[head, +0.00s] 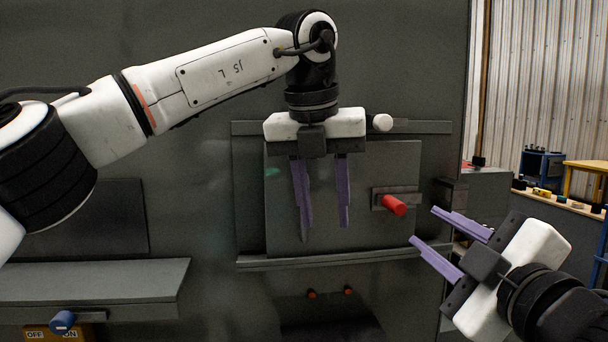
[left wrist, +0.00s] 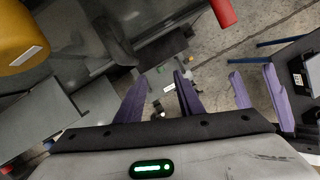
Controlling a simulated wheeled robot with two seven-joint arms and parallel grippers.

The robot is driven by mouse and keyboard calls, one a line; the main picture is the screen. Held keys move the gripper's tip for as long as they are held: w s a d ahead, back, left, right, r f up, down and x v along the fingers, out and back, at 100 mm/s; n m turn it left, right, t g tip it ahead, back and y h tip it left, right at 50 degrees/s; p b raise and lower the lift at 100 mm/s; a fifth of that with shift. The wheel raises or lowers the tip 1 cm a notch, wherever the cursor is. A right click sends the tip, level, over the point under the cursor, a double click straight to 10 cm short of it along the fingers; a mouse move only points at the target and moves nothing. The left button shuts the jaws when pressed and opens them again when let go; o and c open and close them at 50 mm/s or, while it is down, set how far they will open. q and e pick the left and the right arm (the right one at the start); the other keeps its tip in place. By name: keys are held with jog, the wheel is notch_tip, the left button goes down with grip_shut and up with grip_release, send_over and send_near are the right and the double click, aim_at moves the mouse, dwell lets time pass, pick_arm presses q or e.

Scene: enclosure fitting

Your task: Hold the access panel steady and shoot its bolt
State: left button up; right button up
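The access panel (head: 368,165) is a grey-green plate upright in a frame on the large dark wall. A red knob (head: 393,204) sticks out of a dark plate at the panel's right side and looks like the bolt's handle; a red knob also shows at the top of the left wrist view (left wrist: 222,12). My left gripper (head: 323,205) points down in front of the panel, fingers apart and empty; whether it touches the panel I cannot tell. My right gripper (head: 422,225) is open and empty, right of and below the red knob, fingers pointing up and left.
A ledge (head: 340,258) runs below the panel. A white knob (head: 382,122) sits at the top rail. At lower left are a grey shelf (head: 90,280) and a blue knob (head: 62,322). A yellow rounded thing (left wrist: 22,35) shows in the left wrist view.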

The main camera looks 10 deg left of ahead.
pick_arm(q)
jog(key=a+r+n+t+y, duration=0.1)
jog(key=a+r+n, duration=0.15)
jog(key=r, duration=0.35)
send_near(305, 242)
jog(key=shift+m+y, duration=0.25)
jog(key=shift+y, duration=0.05)
jog(key=x, duration=0.3)
jog(key=w+x, duration=0.1)
jog(key=x, duration=0.2)
jog(key=shift+w, duration=0.2)
grip_shut()
dwell(0.6)
